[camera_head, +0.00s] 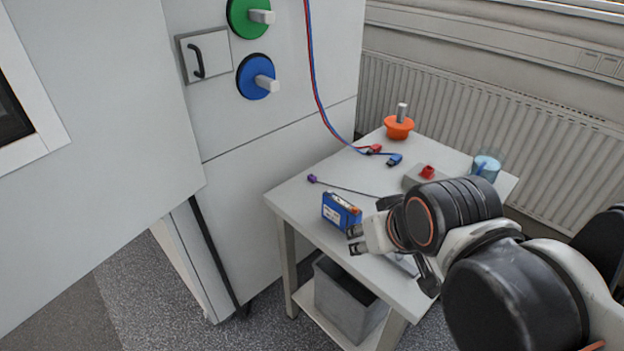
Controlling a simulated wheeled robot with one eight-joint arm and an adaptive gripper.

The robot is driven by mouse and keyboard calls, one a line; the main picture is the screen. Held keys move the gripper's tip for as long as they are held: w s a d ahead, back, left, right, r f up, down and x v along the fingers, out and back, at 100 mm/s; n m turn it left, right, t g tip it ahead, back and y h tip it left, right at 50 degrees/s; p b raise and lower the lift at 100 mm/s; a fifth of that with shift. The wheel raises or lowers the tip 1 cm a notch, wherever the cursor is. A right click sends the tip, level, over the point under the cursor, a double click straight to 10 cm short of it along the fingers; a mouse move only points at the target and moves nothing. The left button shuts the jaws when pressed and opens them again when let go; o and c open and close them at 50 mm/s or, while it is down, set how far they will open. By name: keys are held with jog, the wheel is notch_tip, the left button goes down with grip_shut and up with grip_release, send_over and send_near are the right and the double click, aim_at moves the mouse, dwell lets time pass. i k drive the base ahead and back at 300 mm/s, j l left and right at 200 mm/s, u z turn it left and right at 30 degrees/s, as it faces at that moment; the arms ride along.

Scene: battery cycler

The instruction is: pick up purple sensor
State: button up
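The purple sensor (312,179) is a small purple plug lying at the left edge of the white table (292,198). A thin dark cable runs from it to the right across the tabletop. My gripper (368,238) is in front of the table's middle, to the right of and nearer than the sensor. Its dark finger parts are spread apart and nothing shows between them. It is clear of the sensor, and my arm hides the table's right front part.
A blue battery box (341,210) appears just left of my gripper. A grey bin (345,300) is below.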

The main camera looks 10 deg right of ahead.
aim_at(311, 178)
jog(key=i+j, duration=0.35)
jog(key=i+j+z, duration=0.1)
jog(key=i+j, duration=0.25)
jog(key=j, duration=0.1)
